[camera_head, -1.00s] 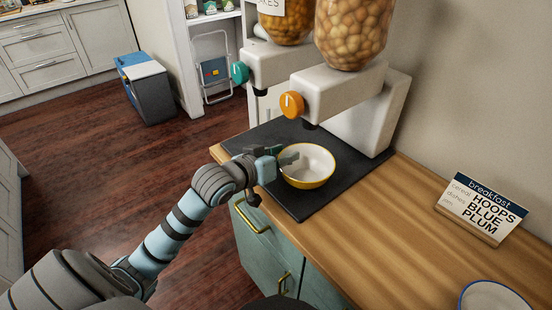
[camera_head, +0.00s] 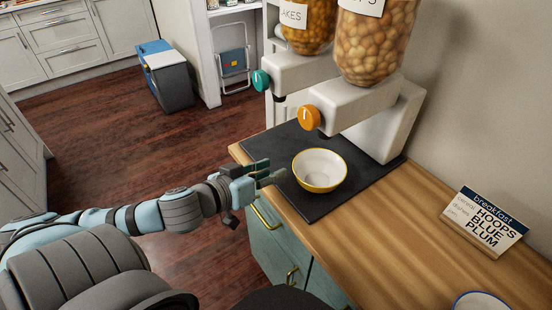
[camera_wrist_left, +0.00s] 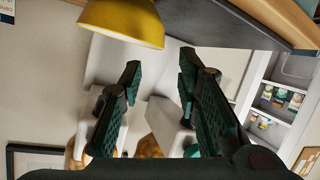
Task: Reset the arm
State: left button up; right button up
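My left gripper (camera_head: 268,174) is at the front-left edge of the black mat, a little left of the bowl and apart from it. In the left wrist view its two dark green fingers (camera_wrist_left: 160,95) stand apart with nothing between them. The white bowl with a yellow outside (camera_head: 320,170) sits upright on the black mat below the orange-knob dispenser; I see no contents in it. The bowl's yellow side also shows at the top of the left wrist view (camera_wrist_left: 122,20). My right gripper is in neither view.
Two cereal dispensers with a teal knob (camera_head: 261,80) and an orange knob (camera_head: 309,118) stand on the black mat (camera_head: 310,206). A breakfast sign (camera_head: 484,221) and a blue-rimmed bowl (camera_head: 482,301) are on the wooden counter (camera_head: 400,225). The floor left of the counter is open.

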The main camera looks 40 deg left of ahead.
pick_arm(q)
jog(key=s+f+g+y, duration=0.3)
jog(key=s+f+g, duration=0.3)
jog(key=s+f, duration=0.6)
jog(key=s+d+f+m+g, duration=0.3)
jog(key=s+d+f+g, duration=0.15)
jog(key=s+f, duration=0.2)
notch_tip(320, 180, down, 20)
jog(key=s+a, duration=0.1)
jog(key=s+a+f+g+p, duration=0.1)
jog(key=s+f+g, duration=0.1)
jog(key=s+f, duration=1)
jog(key=shift+s+h, duration=0.4)
jog(key=shift+s, duration=0.75)
